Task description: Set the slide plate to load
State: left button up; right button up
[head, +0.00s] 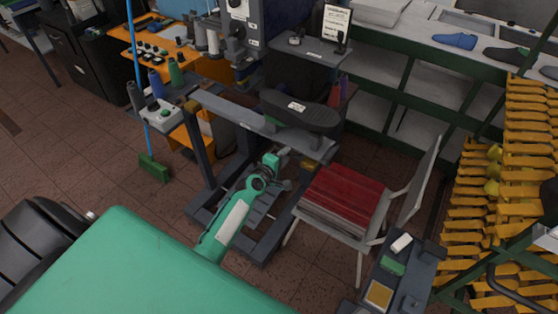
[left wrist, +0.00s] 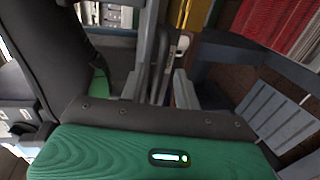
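A dark, rounded plate with a small white label (head: 312,116), which looks like the slide plate, lies over the grey rail of the machine frame (head: 235,112). I cannot tell which position it is set to. My left gripper (head: 284,183) is below and in front of the rail, apart from the plate. In the left wrist view its two grey fingers (left wrist: 160,90) stand apart with nothing clearly held between them. My right gripper is not in view.
A chair with a red cushioned seat (head: 342,197) stands close right of my left gripper. Racks of yellow lasts (head: 470,215) stand at the right. A green broom (head: 154,168) stands left.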

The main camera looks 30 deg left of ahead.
pick_arm(q)
jog(key=d+b+v, duration=0.1)
jog(key=b+v, duration=0.1)
jog(key=v, duration=1.1)
jog(key=shift+s+a, duration=0.35)
jog(key=shift+r, duration=0.1)
jog(key=s+d+f+m+g, duration=0.25)
jog(key=s+f, duration=0.25)
jog(key=f, duration=0.7)
jog(key=s+d+f+m+g+b, duration=0.1)
jog(key=s+d+f+m+g, duration=0.25)
jog(key=f, duration=0.85)
jog(key=s+f+m+g, duration=0.25)
jog(key=s+f, duration=0.45)
jog(key=f, duration=0.4)
jog(key=s+f+m+g, duration=0.2)
jog(key=s+f, duration=0.3)
jog(key=s, duration=0.5)
jog(key=s+f+m+g+y, duration=0.1)
jog(key=s+f+m, duration=0.4)
jog(key=s, duration=0.5)
jog(key=s+f+m+g, duration=0.3)
jog(key=s+f, duration=0.4)
jog(key=s, duration=0.3)
jog(key=shift+d+m+b, duration=0.2)
jog(key=shift+m+b, duration=0.25)
jog(key=shift+m, duration=0.2)
jog(key=shift+w, duration=0.1)
